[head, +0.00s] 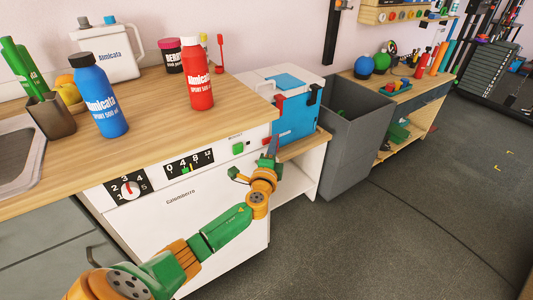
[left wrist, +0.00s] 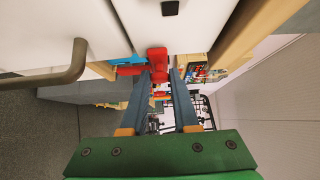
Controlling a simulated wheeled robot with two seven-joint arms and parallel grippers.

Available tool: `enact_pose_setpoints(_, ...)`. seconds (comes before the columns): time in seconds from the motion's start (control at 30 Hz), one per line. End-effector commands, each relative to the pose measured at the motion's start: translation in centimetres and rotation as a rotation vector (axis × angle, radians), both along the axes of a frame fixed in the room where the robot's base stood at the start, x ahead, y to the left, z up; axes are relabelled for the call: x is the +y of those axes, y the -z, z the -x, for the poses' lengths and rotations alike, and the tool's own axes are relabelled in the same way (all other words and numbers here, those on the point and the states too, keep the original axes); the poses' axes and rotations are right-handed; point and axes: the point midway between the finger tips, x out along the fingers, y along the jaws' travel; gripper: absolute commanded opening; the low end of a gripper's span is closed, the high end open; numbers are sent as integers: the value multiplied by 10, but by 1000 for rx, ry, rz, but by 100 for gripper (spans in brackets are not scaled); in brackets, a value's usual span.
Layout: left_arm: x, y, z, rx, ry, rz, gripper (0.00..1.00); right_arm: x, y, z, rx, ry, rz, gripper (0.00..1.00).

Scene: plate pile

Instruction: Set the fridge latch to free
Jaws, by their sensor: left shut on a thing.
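A small red latch (left wrist: 157,57) shows at the top middle of the left wrist view, against the white fridge front. In the head view the white fridge (head: 190,215) stands under the wooden counter, with dials and a green switch on its upper strip. My left gripper (head: 272,146) is at the fridge's upper right edge. In the left wrist view its two dark fingers (left wrist: 161,76) close around the lower part of the red latch. In the head view the gripper mostly hides the latch, so its setting cannot be told. My right gripper is out of view.
A blue and white cooler (head: 296,118) stands just right of the gripper, beside a grey bin (head: 356,140). Red (head: 198,88) and blue (head: 98,97) bottles stand on the counter (head: 150,115). A bar handle (left wrist: 72,66) is left of the latch. The floor ahead is clear.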

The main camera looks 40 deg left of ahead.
Motion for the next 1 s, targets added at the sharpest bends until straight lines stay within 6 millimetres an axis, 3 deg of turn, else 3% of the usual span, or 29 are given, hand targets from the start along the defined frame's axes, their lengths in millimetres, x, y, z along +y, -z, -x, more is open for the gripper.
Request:
enact_pose_setpoints(0.27,-2,-1,-3,1,5,0,0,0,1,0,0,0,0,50)
enact_pose_setpoints(0.3,-2,-1,-3,0,5,0,31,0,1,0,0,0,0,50)
enact_pose_setpoints(0.4,-2,-1,-3,0,4,0,58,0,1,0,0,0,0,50)
enact_pose_setpoints(0.73,-3,0,0,2,4,0,59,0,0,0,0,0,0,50)
enact_pose_setpoints(1.0,-24,0,48,4,7,2,59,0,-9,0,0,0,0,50)
